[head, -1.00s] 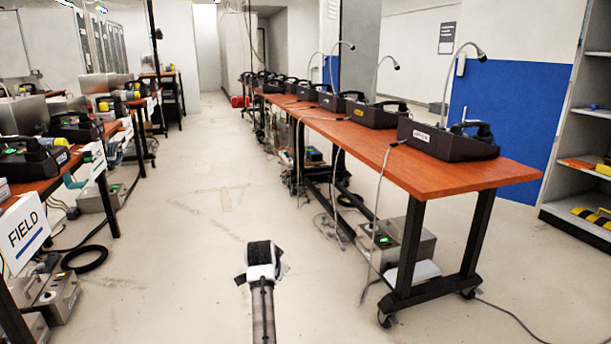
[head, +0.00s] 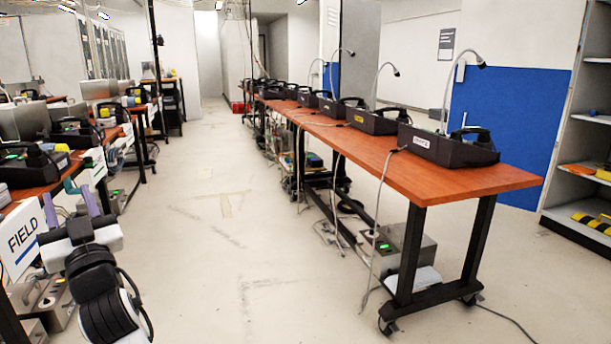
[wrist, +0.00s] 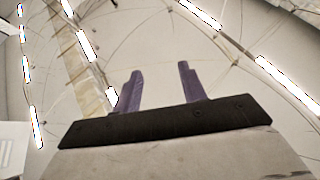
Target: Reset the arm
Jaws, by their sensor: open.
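My gripper (head: 67,193) is at the lower left in the head view, at the end of my black and white arm. Its two purple fingers point up and stand apart. The wrist view shows the same fingers (wrist: 160,68) spread, with nothing between them. Behind them are the pale ceiling and bright strip lights, so my gripper faces upward. In the head view, my arm overlaps the white FIELD sign and the edge of the left-hand tables in the picture.
A long wooden table (head: 455,185) on the right bears several dark paging phones (head: 447,148) with gooseneck microphones. Tables with more phones (head: 35,165) line the left. A FIELD sign (head: 22,238) hangs there. The aisle floor (head: 215,240) is clear. Shelves (head: 585,150) stand far right.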

